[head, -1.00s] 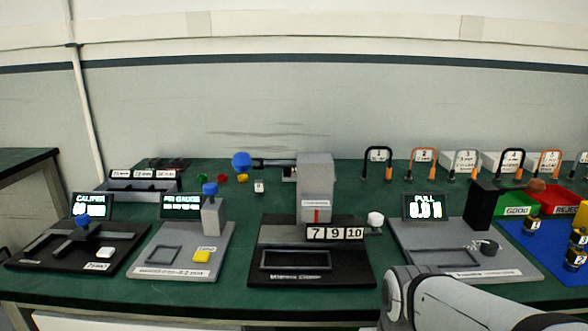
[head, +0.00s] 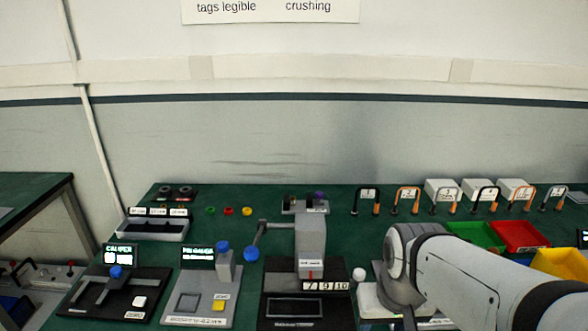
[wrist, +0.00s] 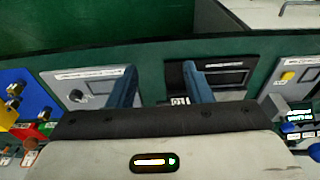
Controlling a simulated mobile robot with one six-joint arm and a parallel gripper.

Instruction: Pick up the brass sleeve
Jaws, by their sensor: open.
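I cannot pick out a brass sleeve for certain in either view. Several small dark and yellowish tagged pieces (wrist: 14,89) stand on a blue mat (wrist: 33,97) at the left of the wrist view, too small to tell apart. My gripper (wrist: 160,66) is open and empty, its two blue fingers spread above the front of the green bench. The fingers point between the pull-test plate (wrist: 95,82) and the black crimp press base (wrist: 226,77). In the head view my arm covers the pull tester and most of the mat area, and the gripper is hidden.
The press (head: 311,240) has a lever with a blue knob (head: 251,253). The gauge (head: 205,290) and caliper station (head: 120,290) stand left. Green (head: 477,236), red (head: 519,235) and yellow (head: 562,262) bins stand right. Looped wire samples (head: 405,200) line the back.

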